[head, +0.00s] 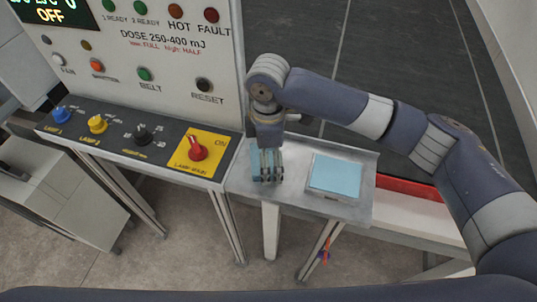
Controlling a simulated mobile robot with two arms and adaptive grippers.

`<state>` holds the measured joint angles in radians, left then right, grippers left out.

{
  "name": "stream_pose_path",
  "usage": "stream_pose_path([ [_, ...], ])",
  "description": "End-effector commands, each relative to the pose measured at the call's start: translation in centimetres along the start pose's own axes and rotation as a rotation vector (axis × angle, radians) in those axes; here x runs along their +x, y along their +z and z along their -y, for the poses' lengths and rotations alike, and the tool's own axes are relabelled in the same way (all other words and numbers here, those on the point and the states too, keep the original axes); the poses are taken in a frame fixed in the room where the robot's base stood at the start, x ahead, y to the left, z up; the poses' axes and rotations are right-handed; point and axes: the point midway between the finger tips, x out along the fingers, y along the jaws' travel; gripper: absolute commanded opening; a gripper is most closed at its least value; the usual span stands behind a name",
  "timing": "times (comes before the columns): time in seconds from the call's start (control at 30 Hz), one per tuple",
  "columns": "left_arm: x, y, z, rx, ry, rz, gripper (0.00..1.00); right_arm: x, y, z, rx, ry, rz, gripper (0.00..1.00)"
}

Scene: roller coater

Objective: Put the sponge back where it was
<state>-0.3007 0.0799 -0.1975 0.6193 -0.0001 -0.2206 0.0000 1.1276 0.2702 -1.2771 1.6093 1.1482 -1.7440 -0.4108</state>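My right gripper (270,166) points down over the left part of a grey metal shelf (300,205). A small light blue block (255,167), which looks like the sponge, shows at the left side of its fingers. The fingers hide most of this block, so I cannot tell whether they grip it or only stand beside it. A flat light blue square panel (336,176) with a pale rim lies on the right part of the shelf, apart from the gripper. My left gripper is not in view.
A control panel with a red lamp switch (196,149) on a yellow plate and several coloured knobs stands left of the shelf. A dark belt (395,60) runs behind my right arm. A red strip (408,188) lies right of the shelf.

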Motion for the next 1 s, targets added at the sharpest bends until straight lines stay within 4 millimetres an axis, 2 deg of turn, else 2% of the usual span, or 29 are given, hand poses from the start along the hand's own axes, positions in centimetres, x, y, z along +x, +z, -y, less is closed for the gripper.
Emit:
stream_pose_path([
  [0.3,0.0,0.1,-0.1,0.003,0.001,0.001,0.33,-0.1,0.0,0.0,0.000,0.001,0.000,0.98],
  [0.43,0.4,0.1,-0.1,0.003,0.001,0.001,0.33,-1.0,-0.1,-0.1,0.000,0.004,-0.001,0.98],
  [0.57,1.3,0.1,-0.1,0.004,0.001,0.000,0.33,-3.1,-0.1,-0.1,-0.001,0.006,-0.003,0.98],
  [0.8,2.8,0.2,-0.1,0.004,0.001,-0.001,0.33,-8.4,-0.1,-0.1,-0.001,0.006,-0.002,0.98],
  [1.0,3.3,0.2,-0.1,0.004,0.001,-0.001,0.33,-11.4,0.0,-0.1,0.001,0.003,-0.001,0.98],
])
